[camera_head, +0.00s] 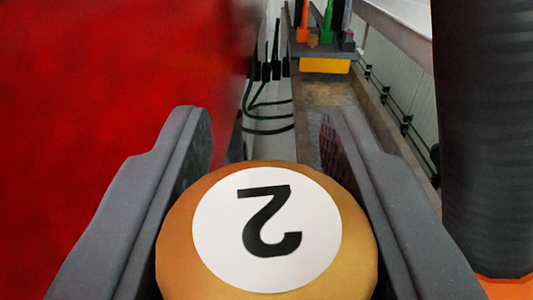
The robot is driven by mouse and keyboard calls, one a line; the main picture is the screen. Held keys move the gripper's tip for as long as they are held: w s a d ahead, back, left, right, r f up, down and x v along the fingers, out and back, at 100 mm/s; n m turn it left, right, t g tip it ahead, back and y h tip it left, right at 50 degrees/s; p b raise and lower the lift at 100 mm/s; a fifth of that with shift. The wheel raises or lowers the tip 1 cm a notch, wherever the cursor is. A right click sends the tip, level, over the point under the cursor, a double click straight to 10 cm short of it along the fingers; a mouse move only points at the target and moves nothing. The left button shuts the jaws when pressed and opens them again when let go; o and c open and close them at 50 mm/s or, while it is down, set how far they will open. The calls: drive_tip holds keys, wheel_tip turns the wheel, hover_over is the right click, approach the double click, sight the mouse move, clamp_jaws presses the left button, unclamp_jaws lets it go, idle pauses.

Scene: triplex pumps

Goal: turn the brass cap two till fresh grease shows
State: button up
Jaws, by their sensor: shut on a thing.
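The brass cap two (180,243) sits at the bottom middle of the head view. Its top has a white disc with a black "2", which appears upside down. My gripper (266,135) has one grey finger on each side of the cap and is shut on it. The fingertips reach past the cap's far edge. The underside of the cap and whatever it sits on are hidden. I see no grease in this view.
A large red surface (110,90) stands close on the left. A thick dark ribbed column (485,130) rises close on the right, with orange at its foot. Beyond the fingers are dark hoses (268,115), a yellow block (325,65) and coloured items on a ledge.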

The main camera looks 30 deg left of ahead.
drive_tip(key=o, duration=1)
drive_tip(key=shift+w+d+r, duration=0.1)
drive_tip(key=p+v, duration=0.1)
drive_tip(key=v, duration=1.2)
drive_tip(key=shift+s+d, duration=0.25)
drive_tip(key=shift+s, duration=0.1)
drive_tip(key=shift+d, duration=0.1)
drive_tip(key=shift+c, duration=0.3)
